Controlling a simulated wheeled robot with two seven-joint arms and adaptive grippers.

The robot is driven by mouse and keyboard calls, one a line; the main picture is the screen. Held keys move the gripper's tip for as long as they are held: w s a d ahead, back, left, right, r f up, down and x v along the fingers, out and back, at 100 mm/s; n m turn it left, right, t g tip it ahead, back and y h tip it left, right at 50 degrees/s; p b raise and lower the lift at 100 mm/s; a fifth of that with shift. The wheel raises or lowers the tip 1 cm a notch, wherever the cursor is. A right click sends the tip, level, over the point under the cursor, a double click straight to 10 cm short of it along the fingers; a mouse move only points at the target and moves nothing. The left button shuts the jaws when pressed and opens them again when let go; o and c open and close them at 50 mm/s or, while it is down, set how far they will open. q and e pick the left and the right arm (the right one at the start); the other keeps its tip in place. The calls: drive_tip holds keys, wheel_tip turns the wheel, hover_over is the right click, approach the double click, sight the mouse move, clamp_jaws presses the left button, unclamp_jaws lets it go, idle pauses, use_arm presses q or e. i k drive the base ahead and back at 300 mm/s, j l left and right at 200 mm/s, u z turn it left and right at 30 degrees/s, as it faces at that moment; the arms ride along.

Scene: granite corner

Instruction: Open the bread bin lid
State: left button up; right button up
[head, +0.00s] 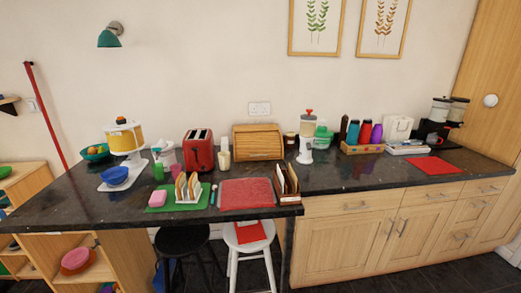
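The bread bin (258,142) is a wooden box with a slatted roll-top front, standing at the back of the dark counter against the wall. Its slatted lid (257,147) appears down and shut. Neither of my grippers shows in the head view. Nothing large blocks the front of the bin.
A red toaster (199,149) and a cream utensil pot (224,157) stand left of the bin. A white dispenser (306,139) stands to its right. A red mat (246,193) and a rack (286,182) lie in front. Stools (248,236) stand below the dark counter (340,178).

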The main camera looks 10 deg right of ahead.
sight(255, 142)
drive_tip(key=i+l+z, duration=0.15)
drive_tip(key=i+z, duration=0.35)
drive_tip(key=i, duration=0.15)
drive_tip(key=i+j+z, duration=0.1)
drive_tip(key=i+z, duration=0.4)
drive_tip(key=i, duration=0.15)
